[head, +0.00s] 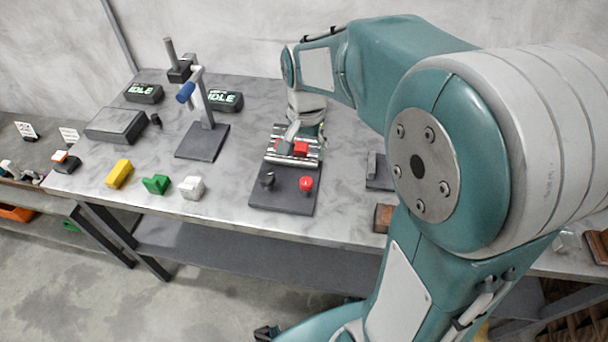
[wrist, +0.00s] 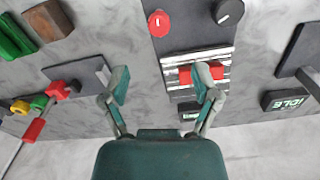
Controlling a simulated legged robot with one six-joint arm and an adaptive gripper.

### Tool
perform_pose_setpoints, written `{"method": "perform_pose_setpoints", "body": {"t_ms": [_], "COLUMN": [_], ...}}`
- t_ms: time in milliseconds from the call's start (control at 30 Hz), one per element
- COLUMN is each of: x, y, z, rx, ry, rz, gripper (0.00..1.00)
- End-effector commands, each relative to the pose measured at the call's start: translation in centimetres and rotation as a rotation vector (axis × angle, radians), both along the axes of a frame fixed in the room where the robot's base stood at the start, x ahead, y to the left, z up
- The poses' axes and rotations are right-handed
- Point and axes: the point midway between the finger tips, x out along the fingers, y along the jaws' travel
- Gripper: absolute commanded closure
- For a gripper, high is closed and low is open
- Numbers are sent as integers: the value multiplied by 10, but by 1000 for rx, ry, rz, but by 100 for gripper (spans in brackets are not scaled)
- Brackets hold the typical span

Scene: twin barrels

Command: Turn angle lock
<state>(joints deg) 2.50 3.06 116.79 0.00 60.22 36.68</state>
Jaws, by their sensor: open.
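A dark panel (head: 284,191) on the bench carries two silver ribbed barrels (head: 276,157) lying side by side, with a red block (head: 301,148) across them. In front of the barrels are a black knob (head: 267,179) and a red knob (head: 306,184). No label shows which part is the angle lock. My gripper (wrist: 163,83) is open over the barrel end of the panel. In the wrist view its right finger overlaps the red block (wrist: 186,76); I cannot tell whether it touches. Its left finger is beside the panel, over the bench.
A stand with a blue handle (head: 186,92) rises left of the panel, near two "IDLE" displays (head: 225,101). Yellow (head: 119,174), green (head: 156,184) and white (head: 192,187) blocks lie at the front left. A small dark plate (head: 378,181) is to the right.

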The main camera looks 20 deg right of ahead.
Motion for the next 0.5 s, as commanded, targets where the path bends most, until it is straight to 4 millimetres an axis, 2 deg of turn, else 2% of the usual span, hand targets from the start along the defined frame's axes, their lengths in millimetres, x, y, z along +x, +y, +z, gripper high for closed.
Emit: {"method": "perform_pose_setpoints", "body": {"t_ms": [500], "x": [-1], "y": [0], "z": [-85], "rx": [0], "ry": [3], "rz": [3], "gripper": [21]}}
